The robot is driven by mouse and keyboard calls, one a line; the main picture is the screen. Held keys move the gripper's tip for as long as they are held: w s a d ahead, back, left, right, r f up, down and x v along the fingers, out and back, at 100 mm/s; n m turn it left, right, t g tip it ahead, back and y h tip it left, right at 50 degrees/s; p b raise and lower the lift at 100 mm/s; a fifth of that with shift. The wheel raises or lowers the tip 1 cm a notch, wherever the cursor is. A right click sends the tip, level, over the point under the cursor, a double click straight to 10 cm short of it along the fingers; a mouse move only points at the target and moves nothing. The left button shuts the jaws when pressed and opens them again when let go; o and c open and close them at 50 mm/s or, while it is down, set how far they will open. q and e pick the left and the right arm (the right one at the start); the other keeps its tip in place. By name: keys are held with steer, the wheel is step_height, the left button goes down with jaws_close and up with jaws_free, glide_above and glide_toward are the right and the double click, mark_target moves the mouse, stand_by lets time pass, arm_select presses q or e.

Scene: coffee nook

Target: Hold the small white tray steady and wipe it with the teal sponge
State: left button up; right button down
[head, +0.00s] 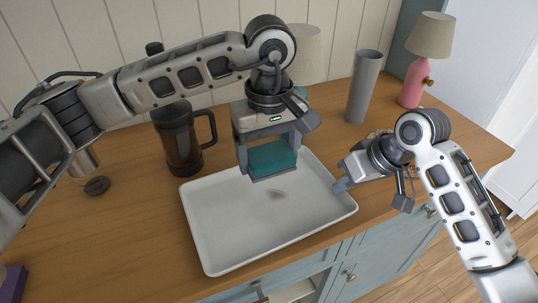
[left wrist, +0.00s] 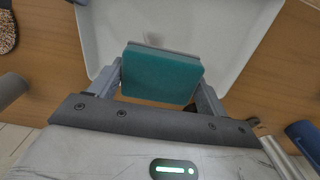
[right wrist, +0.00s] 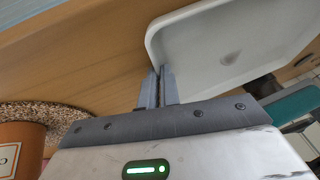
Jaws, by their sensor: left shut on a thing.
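The small white tray (head: 225,240) lies on the wooden counter, with a dark smudge (head: 278,194) on its floor. My left gripper (head: 270,165) is shut on the teal sponge (head: 272,155) and holds it over the tray's back part; whether the sponge touches the tray is hard to tell. In the left wrist view the sponge (left wrist: 163,73) sits between the two fingers. My right gripper (head: 341,186) is at the tray's right rim. In the right wrist view its fingers (right wrist: 159,88) are close together on either side of the rim, near a corner, and look shut on it.
A dark coffee press (head: 180,145) stands behind the tray's left corner. A grey cylinder (head: 365,87) and a pink lamp (head: 413,82) stand at the back right. A small dark round item (head: 97,186) lies at left.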

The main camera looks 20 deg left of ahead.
mark_target(268, 194)
stand_by(0.7)
arm_select(q)
steer(key=shift+f, duration=3.75)
steer(key=shift+w+d+f, duration=0.15)
steer(key=shift+d+f, duration=0.05)
steer(key=shift+f, duration=0.05)
steer(key=shift+w+d+f, duration=0.1)
steer(key=shift+w+d, duration=0.45)
steer(key=shift+d, duration=0.05)
steer(key=shift+w+d, duration=0.5)
steer(key=shift+d, duration=0.05)
steer(key=shift+s+a, duration=0.15)
steer(key=shift+a, duration=0.1)
steer(key=shift+s+a, duration=1.05)
steer(key=shift+a, duration=0.1)
steer(key=shift+r, duration=4.1)
